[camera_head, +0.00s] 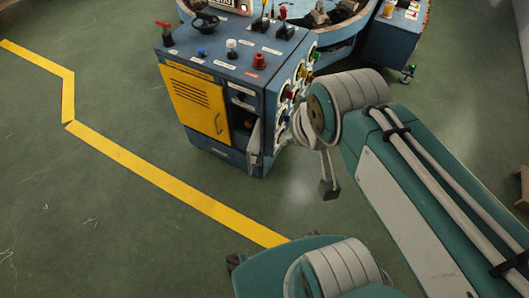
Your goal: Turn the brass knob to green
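A blue control cabinet (228,72) stands at the upper middle, with a column of coloured round controls (287,95) on its right side panel. I cannot pick out which of these is the brass knob; my arm covers part of the panel. My arm (425,185) reaches from the lower right up to a grey joint close to this panel. Past the joint, a thin grey piece with a dark block at its tip (329,188) hangs down in front of the floor. It may be part of my gripper, but its fingers are not clear.
The cabinet has a yellow vented door (195,100) and a top with several knobs, buttons and levers. A round blue machine (330,30) and another blue cabinet (397,30) stand behind it. A yellow line (165,178) crosses the open green floor at left.

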